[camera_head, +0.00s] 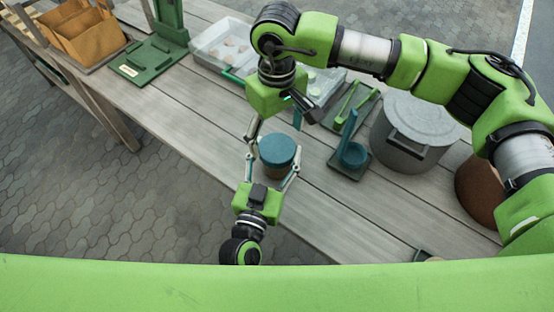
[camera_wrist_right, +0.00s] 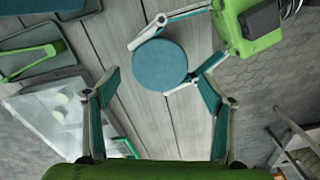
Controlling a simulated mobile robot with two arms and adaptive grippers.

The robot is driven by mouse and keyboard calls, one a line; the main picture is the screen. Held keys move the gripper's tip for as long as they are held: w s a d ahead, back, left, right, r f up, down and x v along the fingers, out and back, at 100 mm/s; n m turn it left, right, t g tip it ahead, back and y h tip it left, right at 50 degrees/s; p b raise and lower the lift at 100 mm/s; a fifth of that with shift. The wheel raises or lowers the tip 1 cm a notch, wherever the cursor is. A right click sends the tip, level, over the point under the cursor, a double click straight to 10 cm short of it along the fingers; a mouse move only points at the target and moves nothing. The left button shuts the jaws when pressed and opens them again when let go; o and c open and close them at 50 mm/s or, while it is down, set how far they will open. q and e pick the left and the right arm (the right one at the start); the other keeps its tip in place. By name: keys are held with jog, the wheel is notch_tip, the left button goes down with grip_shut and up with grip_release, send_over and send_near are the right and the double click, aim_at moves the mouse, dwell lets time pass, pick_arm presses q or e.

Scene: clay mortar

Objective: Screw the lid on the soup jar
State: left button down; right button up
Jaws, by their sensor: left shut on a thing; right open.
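The soup jar (camera_head: 276,171) stands upright on the wooden table, with a brown body and a round blue lid (camera_head: 277,149) on top. I cannot tell how tightly the lid sits. In the right wrist view the lid (camera_wrist_right: 160,66) is a blue disc that hides the jar body. My left gripper (camera_head: 272,163) is shut on the jar, one finger on each side; it also shows in the wrist view (camera_wrist_right: 178,55). My right gripper (camera_head: 275,130) is open and empty above the jar, its fingers (camera_wrist_right: 158,82) spread wider than the lid and pointing down.
A large grey lidded pot (camera_head: 414,122) and a brown pot (camera_head: 476,192) stand to the right. A clear tray (camera_head: 222,45), green stand (camera_head: 150,58) and orange-brown box (camera_head: 82,35) are behind. The table's front edge is close to the jar.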

aim_at(277, 147)
jog(key=shift+r+n, duration=1.7)
jog(key=shift+r, duration=0.05)
jog(key=shift+f, duration=0.1)
jog(key=shift+f, duration=3.9)
jog(key=c, duration=1.2)
jog(key=shift+m, duration=1.7)
